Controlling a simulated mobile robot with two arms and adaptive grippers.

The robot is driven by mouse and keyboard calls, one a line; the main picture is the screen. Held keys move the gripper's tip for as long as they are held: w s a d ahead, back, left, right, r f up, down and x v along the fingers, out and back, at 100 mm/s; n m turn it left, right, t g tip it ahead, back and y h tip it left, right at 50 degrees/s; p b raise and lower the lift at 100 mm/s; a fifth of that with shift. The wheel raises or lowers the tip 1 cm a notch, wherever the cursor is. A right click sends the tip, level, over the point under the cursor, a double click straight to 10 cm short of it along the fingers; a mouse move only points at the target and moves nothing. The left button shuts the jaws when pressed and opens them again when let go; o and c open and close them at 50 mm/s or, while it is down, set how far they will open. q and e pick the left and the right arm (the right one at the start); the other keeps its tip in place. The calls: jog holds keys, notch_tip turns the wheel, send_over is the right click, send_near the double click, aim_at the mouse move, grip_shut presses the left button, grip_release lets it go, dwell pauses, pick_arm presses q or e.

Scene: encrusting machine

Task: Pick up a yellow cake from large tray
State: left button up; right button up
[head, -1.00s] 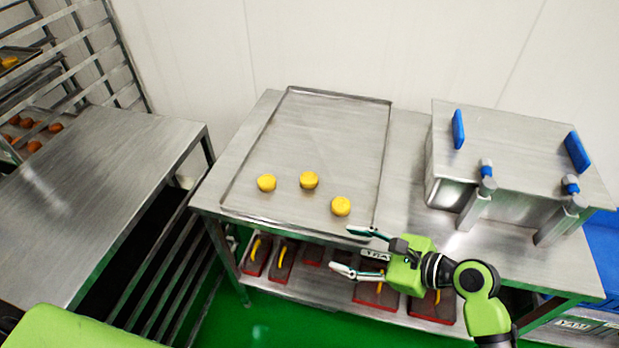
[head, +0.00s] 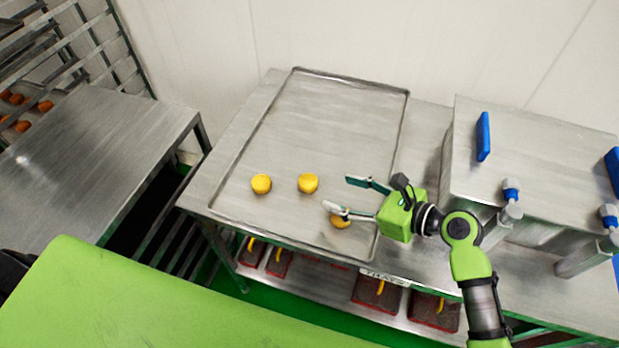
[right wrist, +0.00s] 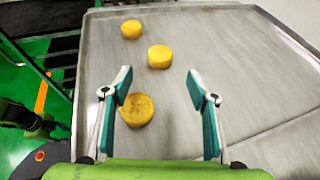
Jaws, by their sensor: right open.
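The large tray (head: 330,105) lies on a steel table. Three yellow cakes sit in its front part: a left cake (head: 261,184), a middle cake (head: 308,184) and a right cake (head: 341,222). My right gripper (head: 339,194) is open above the tray, and its near finger partly hides the right cake in the head view. In the right wrist view, the right cake (right wrist: 137,110) shows between the open fingers, closer to the left finger. The middle cake (right wrist: 159,56) and left cake (right wrist: 131,29) lie beyond the fingertips. My left gripper is not in view.
A steel box machine (head: 545,150) with blue parts stands right of the tray. Red bins (head: 377,292) sit on the shelf below the table. Another steel table (head: 90,160) and a rack with orange items are at left. The tray's back half is empty.

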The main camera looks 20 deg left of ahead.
aim_at(313, 183)
jog(key=x, duration=0.4)
jog(key=shift+a, duration=0.1)
jog(key=shift+w+a+f, duration=0.2)
jog(key=shift+a, duration=0.2)
jog(key=x, duration=0.4)
jog(key=shift+w+a+f, duration=0.1)
jog(key=shift+w+a, duration=0.05)
jog(key=shift+a, duration=0.1)
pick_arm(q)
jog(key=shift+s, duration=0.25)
pick_arm(e)
jog(key=c, duration=1.2)
